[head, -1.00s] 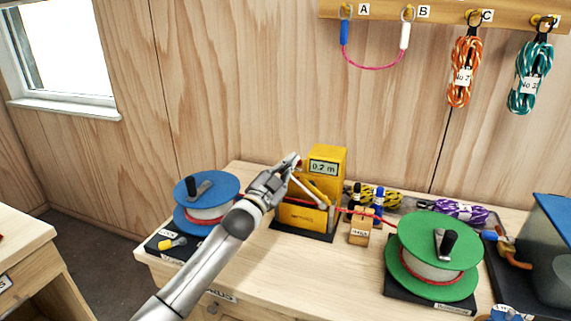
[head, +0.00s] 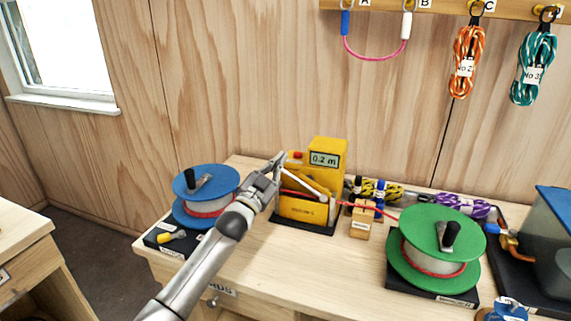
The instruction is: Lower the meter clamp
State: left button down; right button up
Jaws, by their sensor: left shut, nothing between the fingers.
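The yellow meter (head: 327,147) stands on a dark base on the bench, and its display reads 0.2 m. A pale, slanted lever-like bar (head: 306,182) crosses its front, sloping down to the right; it seems to belong to the clamp. I cannot tell whether the clamp touches the rope. A red rope (head: 382,213) leaves the meter toward the green reel. My left gripper (head: 277,163) is shut and empty, at the upper left of the meter, close to the bar's upper end. I cannot tell whether they touch. My right gripper is out of view.
A blue reel (head: 206,179) stands left of the meter, partly behind my arm. A green reel (head: 442,228) stands right, with a small wooden block (head: 361,222) between. Rope coils lie behind. Coiled ropes hang from a wall rail (head: 440,6).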

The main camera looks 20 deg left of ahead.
pick_arm(q)
jog(key=a+f+n+y+b, duration=0.3)
jog(key=f+n+b, duration=0.2)
jog(key=f+n, duration=0.3)
jog(key=shift+a+n+t+y, duration=0.3)
jog(key=shift+a+t, duration=0.1)
jog(key=shift+f, duration=0.2)
notch_tip(320, 180, up, 4)
jog(key=p, duration=0.3)
jog(key=b+v, duration=0.1)
jog(key=v, duration=0.8)
jog(key=shift+s+r, duration=0.2)
jog(key=shift+s, duration=0.25)
jog(key=shift+a, duration=0.1)
